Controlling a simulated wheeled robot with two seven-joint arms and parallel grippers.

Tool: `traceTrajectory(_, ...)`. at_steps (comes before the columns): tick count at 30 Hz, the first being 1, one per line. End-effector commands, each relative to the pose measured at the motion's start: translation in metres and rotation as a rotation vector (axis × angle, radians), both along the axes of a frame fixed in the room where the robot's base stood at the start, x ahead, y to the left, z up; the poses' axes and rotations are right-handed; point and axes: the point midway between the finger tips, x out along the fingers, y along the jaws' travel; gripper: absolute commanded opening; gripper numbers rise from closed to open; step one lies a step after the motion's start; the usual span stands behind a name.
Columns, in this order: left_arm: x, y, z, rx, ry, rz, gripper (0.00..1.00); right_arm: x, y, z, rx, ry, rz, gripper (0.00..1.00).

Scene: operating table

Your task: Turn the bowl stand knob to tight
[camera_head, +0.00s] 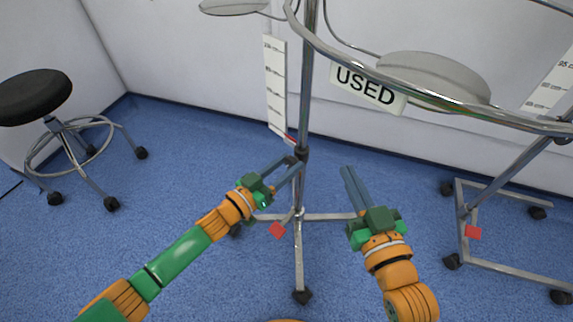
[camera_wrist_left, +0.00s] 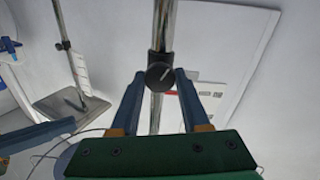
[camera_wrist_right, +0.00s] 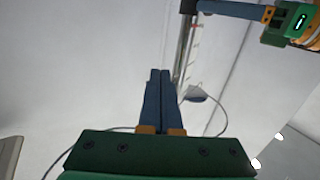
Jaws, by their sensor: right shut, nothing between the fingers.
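The bowl stand's pole (camera_head: 307,90) rises upright in the head view, and its dark knob (camera_head: 301,153) sits partway up at a collar. In the left wrist view the round black knob (camera_wrist_left: 160,76) has a pale mark on its face. My left gripper (camera_head: 288,165) is open at the knob; its two fingertips (camera_wrist_left: 158,78) stand on either side of it. I cannot tell whether they touch it. My right gripper (camera_head: 346,169) is shut and empty, to the right of the pole. Its closed fingers also show in the right wrist view (camera_wrist_right: 160,73).
A metal ring (camera_head: 330,48) with a "USED" sign (camera_head: 365,86) is above the grippers. The stand's wheeled base (camera_head: 299,255) is below. A black stool (camera_head: 35,95) is at the left and another wheeled frame (camera_head: 500,190) at the right.

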Motion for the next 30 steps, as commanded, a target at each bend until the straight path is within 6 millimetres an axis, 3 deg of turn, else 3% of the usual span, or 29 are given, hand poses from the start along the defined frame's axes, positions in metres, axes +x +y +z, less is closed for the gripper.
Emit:
traceTrajectory(1, 0.0, 0.0, 0.0, 0.0, 0.0, 0.0, 0.25, 0.0, 0.0, 0.0, 0.0, 0.001, 0.0, 0.0)
traceTrajectory(4, 0.0, 0.0, 0.0, 0.0, 0.0, 0.0, 0.0, 0.0, 0.0, 0.0, 0.0, 0.001, 0.0, 0.0)
traceTrajectory(14, 0.0, 0.0, 0.0, 0.034, -0.031, 0.001, 0.0, 0.0, 0.0, -0.004, -0.004, 0.027, -0.001, 0.0)
traceTrajectory(30, 0.0, 0.0, 0.0, 0.356, -0.329, 0.001, 0.0, -0.014, -0.011, -0.06, -0.065, 0.319, -0.025, 0.0)
